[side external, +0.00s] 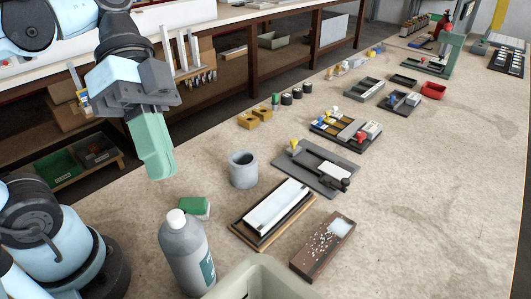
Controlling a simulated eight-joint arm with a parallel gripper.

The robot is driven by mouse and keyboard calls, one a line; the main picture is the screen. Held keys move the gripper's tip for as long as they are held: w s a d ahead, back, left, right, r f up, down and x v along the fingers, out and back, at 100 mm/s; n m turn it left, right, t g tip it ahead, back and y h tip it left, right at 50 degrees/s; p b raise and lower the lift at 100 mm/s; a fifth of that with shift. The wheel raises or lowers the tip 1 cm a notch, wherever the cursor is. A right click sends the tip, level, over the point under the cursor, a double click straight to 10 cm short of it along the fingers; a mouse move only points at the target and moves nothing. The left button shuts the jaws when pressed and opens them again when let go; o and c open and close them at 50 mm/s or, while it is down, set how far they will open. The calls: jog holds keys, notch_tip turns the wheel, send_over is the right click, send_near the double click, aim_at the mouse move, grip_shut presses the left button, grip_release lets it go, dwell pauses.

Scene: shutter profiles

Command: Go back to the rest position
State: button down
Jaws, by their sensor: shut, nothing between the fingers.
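My gripper (158,172) is at the upper left, above the left edge of the workbench (410,215). Its pale green fingers point down and are shut with nothing between them. It hangs in the air to the left of the grey cup (243,169), apart from everything on the bench. The white shutter profile (275,206) lies in a dark wooden tray (238,229) near the front middle.
A grey bottle (187,252), green sponge (195,208) and box of white pieces (325,246) stand near the front. A dark plate with a fixture (315,172) and several parts trays lie farther back.

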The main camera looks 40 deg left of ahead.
jog(key=w+a+f+n+t+y, duration=0.8)
jog(key=w+a+f+n+t, duration=0.2)
jog(key=w+a+f+n, duration=0.1)
jog(key=shift+w+a+f+n+y, duration=0.3)
jog(key=shift+w+a+n, duration=0.5)
jog(key=shift+w+a, duration=0.3)
jog(key=shift+w+d, duration=0.1)
